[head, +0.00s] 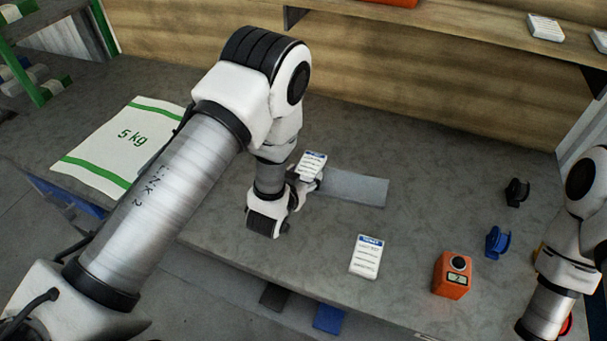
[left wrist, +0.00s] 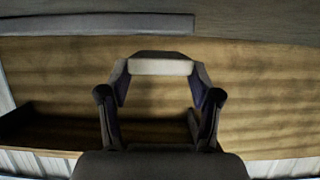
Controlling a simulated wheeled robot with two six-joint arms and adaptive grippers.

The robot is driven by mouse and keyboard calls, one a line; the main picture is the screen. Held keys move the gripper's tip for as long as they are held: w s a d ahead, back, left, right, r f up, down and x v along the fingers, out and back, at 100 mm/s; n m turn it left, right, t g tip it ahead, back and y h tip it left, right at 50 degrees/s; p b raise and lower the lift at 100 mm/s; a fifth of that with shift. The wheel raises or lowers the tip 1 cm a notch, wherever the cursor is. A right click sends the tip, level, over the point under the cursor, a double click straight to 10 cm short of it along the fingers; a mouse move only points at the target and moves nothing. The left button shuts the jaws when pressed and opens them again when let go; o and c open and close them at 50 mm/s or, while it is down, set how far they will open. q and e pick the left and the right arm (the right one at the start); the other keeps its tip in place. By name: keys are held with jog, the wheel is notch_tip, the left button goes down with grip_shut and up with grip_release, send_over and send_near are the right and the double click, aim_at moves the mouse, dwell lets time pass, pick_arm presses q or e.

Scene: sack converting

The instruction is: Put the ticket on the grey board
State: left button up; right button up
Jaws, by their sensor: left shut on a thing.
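A white ticket (head: 312,165) with a blue header is held in my left gripper (head: 306,177), at the left end of the grey board (head: 357,188). In the left wrist view the two fingers are shut on the ticket's pale edge (left wrist: 160,67), and the grey board (left wrist: 100,25) shows as a strip at the top. I cannot tell whether the ticket touches the board. The bare part of the board lies flat on the bench to the right. A second white ticket (head: 367,256) lies on the bench in front. My right gripper is out of view.
A 5 kg sack (head: 125,146) lies at the left. An orange counter (head: 452,274), a blue spool (head: 497,242) and a black spool (head: 516,192) stand at the right, near my right arm. A wooden shelf (head: 450,28) runs along the back.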

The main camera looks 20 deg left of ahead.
pick_arm(q)
jog(key=shift+s+f, duration=0.15)
jog(key=o, duration=1.3)
jog(key=shift+f, duration=0.1)
jog(key=shift+c, duration=0.2)
jog(key=shift+f, duration=0.1)
jog(key=shift+r+p, duration=0.45)
jog(key=shift+r, duration=0.05)
jog(key=shift+s+r, duration=0.1)
jog(key=shift+s, duration=0.25)
jog(key=b+v, duration=0.1)
jog(key=v, duration=1)
jog(key=shift+r, duration=0.4)
